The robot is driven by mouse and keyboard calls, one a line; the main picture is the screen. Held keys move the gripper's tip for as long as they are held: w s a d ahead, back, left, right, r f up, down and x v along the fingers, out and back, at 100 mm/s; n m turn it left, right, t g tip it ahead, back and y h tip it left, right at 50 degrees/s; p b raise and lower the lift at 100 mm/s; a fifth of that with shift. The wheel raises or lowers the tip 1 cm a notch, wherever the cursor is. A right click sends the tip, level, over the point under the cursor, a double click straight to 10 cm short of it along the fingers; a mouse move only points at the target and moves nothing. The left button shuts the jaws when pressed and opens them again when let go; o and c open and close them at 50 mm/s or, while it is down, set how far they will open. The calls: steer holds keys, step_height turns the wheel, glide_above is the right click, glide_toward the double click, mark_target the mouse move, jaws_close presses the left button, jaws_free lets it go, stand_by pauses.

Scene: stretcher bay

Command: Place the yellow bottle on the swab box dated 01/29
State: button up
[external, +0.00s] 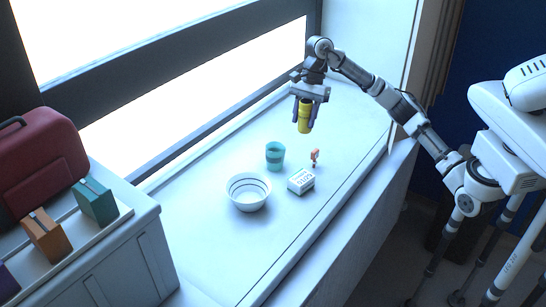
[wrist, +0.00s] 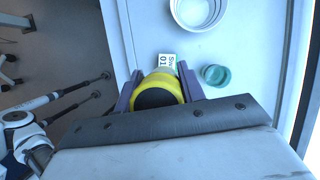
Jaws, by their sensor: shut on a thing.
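My gripper (external: 305,112) is shut on the yellow bottle (external: 304,117) and holds it upright above the white counter. In the wrist view the bottle (wrist: 155,86) sits between the two purple fingers and shows a dark round end. The white swab box (external: 301,181) lies on the counter, to the front and left of the held bottle in the external view. In the wrist view the swab box (wrist: 167,58) is partly hidden behind the bottle. Its label there reads "Sw" and "01"; the rest of the date is hidden.
A teal cup (external: 275,156) and a white bowl (external: 248,192) stand left of the box. A small orange-brown item (external: 315,156) stands close behind it. A red case (external: 40,160) and several coloured blocks are at far left. The counter's front strip is clear.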

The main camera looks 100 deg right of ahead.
step_height(320, 180, down, 19)
steer(key=shift+r+p, duration=0.15)
steer(key=shift+p, duration=0.3)
steer(key=shift+f, duration=0.25)
steer(key=o, duration=1.1)
steer(key=shift+r, duration=0.1)
steer(key=b+v, duration=0.1)
steer(key=v, duration=1.1)
steer(key=shift+w+r, duration=0.1)
steer(key=shift+r, duration=0.1)
steer(key=shift+a, duration=0.1)
